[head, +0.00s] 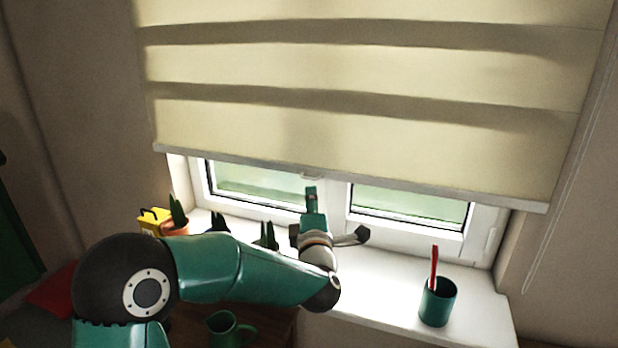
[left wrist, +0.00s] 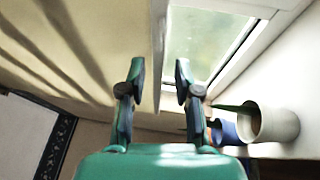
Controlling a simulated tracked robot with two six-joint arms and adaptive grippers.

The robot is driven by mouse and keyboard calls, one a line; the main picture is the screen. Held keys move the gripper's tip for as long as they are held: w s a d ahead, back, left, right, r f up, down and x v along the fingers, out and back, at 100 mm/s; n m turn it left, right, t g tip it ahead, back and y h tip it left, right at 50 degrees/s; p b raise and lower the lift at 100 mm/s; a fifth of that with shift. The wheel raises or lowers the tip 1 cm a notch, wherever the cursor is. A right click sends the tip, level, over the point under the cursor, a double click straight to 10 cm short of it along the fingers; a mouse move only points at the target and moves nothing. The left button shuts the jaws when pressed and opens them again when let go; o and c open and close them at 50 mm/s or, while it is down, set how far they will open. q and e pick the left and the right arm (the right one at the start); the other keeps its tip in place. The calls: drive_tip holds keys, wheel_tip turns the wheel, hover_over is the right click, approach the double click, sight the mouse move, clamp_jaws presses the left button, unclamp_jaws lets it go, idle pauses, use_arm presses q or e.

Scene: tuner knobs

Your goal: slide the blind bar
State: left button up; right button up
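The blind bar (head: 400,187) is the pale strip along the lower edge of the cream blind (head: 350,135). It hangs partway down, with the lower window showing under it and a small tab (head: 312,176) near its middle. My left gripper (head: 311,193) points up just below the tab. My right gripper is out of view.
A teal cup (head: 437,304) with a red item stands on the white sill (head: 385,305) at right. Potted plants and a yellow object (head: 152,219) stand at left. A teal jug (head: 222,328) is below my left arm. A thin cord (head: 560,200) hangs at right.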

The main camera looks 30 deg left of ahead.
use_arm(q)
drive_tip(key=f+p+x, duration=0.1)
drive_tip(key=p+x, duration=0.1)
drive_tip(key=x, duration=0.5)
drive_tip(key=shift+w+r, duration=0.25)
drive_tip(key=shift+r, duration=0.3)
drive_tip(key=shift+a, duration=0.1)
drive_tip(key=shift+c, duration=0.4)
clamp_jaws()
